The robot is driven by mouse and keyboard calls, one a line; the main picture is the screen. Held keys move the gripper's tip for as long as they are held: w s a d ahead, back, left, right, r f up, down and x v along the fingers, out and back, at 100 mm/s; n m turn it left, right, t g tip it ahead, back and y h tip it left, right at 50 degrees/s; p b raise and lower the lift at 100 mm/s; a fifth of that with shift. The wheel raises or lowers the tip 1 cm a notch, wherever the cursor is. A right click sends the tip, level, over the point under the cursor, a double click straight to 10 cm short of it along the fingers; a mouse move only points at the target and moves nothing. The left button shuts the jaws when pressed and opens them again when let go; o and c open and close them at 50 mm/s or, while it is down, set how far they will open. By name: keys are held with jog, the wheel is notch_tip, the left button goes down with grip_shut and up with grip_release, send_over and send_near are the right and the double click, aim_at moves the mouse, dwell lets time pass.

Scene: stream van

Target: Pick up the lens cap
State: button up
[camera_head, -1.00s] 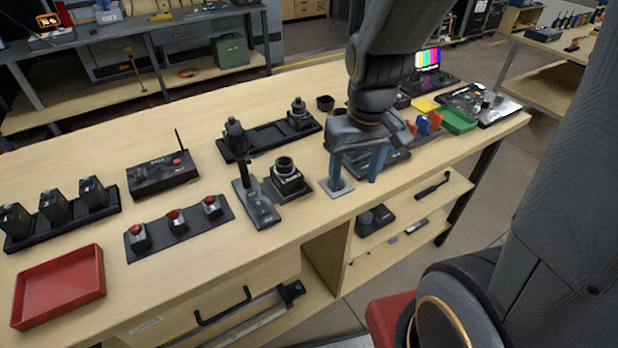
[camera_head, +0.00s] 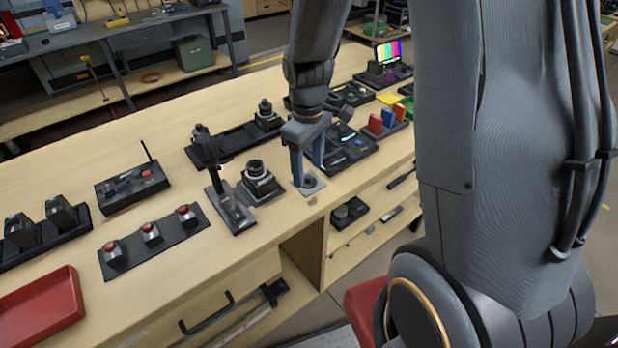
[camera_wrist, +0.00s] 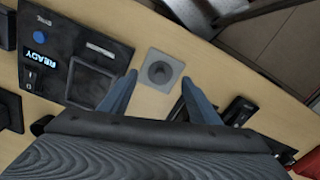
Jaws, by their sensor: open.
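The lens cap (camera_head: 309,181) is a small dark round piece. It lies on a light grey square plate (camera_head: 314,190) near the front edge of the workbench. In the wrist view the cap (camera_wrist: 160,72) shows whole at the middle of its plate (camera_wrist: 152,54), with nothing covering it. My gripper (camera_head: 308,174) points down at the cap, its two blue-grey fingers apart and empty. In the wrist view my gripper (camera_wrist: 160,79) has one fingertip to each side of the cap. How far the fingertips are above the plate is hard to tell.
A black device reading READY (camera_wrist: 85,50) lies close to the left finger in the wrist view. A camera lens (camera_head: 257,180) on a stand is left of my gripper. A card rack (camera_head: 394,128) stands to the right. The bench's front edge is close.

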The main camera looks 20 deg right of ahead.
jog(key=shift+f, duration=1.05)
jog(key=shift+c, duration=0.4)
jog(key=c, duration=1)
jog(key=shift+r, duration=0.2)
